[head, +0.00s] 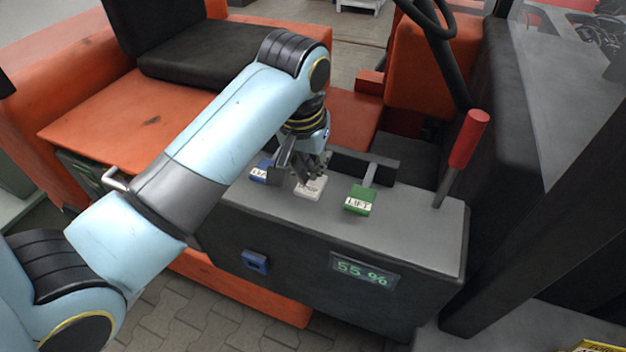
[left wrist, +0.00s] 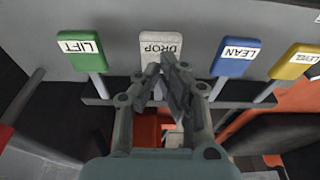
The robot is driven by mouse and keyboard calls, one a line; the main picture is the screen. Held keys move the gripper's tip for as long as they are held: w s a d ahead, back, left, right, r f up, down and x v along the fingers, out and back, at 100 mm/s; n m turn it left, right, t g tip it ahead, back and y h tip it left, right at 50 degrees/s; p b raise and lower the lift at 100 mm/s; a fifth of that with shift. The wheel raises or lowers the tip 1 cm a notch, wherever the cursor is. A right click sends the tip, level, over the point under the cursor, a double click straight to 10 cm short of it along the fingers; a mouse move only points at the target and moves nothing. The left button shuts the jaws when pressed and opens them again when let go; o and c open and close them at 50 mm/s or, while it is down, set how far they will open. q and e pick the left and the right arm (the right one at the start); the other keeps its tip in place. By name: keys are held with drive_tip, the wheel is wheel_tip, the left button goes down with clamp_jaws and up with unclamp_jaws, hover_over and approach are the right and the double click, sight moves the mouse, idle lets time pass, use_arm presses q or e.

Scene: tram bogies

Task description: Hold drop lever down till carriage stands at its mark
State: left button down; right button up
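The drop lever (head: 309,190) has a whitish paddle marked DROP on the dark grey console (head: 235,205). It also shows in the left wrist view (left wrist: 160,44). My left gripper (head: 318,172) is above the paddle's rear part, with its fingertips close together. In the left wrist view the fingertips (left wrist: 161,64) overlap the paddle's near edge; nothing shows between them. I cannot tell whether they press on it. A console display (head: 364,272) reads 55 %. The carriage and its mark cannot be made out. My right gripper is not in view.
The green LIFT lever (head: 360,200) stands right of DROP, and the blue LEAN lever (head: 262,171) left of it. A yellow lever (left wrist: 297,62) lies beyond LEAN. A red-handled lever (head: 468,138) rises at the console's right end. A black seat (head: 215,60) is behind my arm.

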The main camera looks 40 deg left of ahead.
sight(310, 185)
use_arm(q)
drive_tip(key=shift+f, duration=0.1)
drive_tip(key=shift+f+b, duration=0.5)
drive_tip(key=shift+f, duration=1.65)
idle(1.5)
wheel_tip(310, 185, up, 3)
drive_tip(key=shift+r+p, duration=0.15)
drive_tip(key=shift+p, duration=1.05)
drive_tip(key=shift+r+b, duration=0.3)
drive_tip(key=shift+r, duration=1.85)
drive_tip(key=shift+s, duration=0.1)
